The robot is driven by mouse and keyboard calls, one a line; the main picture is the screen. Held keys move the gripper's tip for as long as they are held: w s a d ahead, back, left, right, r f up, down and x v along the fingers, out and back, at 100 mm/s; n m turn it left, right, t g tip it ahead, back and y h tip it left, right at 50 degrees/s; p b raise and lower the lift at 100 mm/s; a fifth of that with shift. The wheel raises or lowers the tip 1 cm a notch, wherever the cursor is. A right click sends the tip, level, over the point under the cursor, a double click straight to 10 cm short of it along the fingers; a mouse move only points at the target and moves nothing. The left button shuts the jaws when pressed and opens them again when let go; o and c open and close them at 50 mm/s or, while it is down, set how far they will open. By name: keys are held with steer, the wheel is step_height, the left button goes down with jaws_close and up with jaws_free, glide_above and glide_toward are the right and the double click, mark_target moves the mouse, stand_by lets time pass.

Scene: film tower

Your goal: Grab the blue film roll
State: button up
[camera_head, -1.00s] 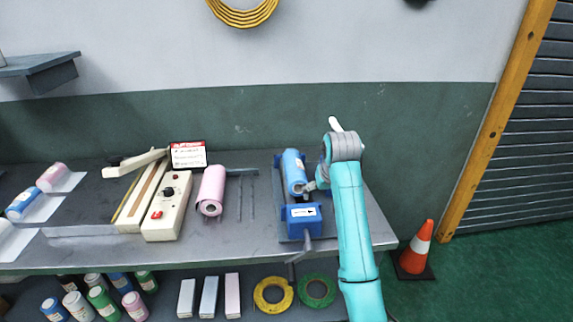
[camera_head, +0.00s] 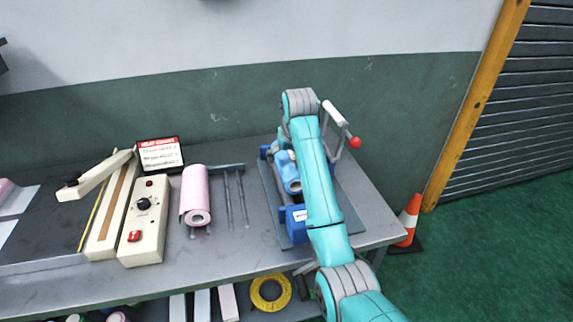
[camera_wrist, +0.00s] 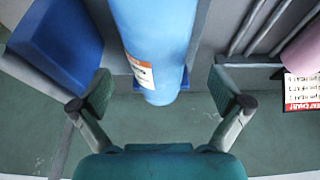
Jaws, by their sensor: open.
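The blue film roll (camera_head: 289,178) lies on a blue holder (camera_head: 297,223) at the right part of the bench, partly covered by my arm. In the wrist view the roll (camera_wrist: 155,38) hangs down from the top middle, with a white and orange label near its end. My gripper (camera_wrist: 161,90) is open, with one finger on either side of the roll's end in the picture. Clear gaps show on both sides; I cannot tell the depth between fingers and roll.
A pink roll (camera_head: 195,196) and thin rods (camera_head: 237,200) lie left of the holder. A cream sealer (camera_head: 144,222) and a small sign (camera_head: 160,155) stand farther left. A white rod with a red ball (camera_head: 354,142) shows beside my arm. A cone (camera_head: 409,218) stands right.

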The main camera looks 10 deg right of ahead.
steer(key=shift+x, duration=3.05)
steer(key=shift+s+d, duration=0.1)
steer(key=shift+d, duration=0.05)
steer(key=c, duration=1.4)
steer(key=shift+r, duration=0.1)
steer(key=c, duration=0.4)
steer(key=shift+r, duration=0.1)
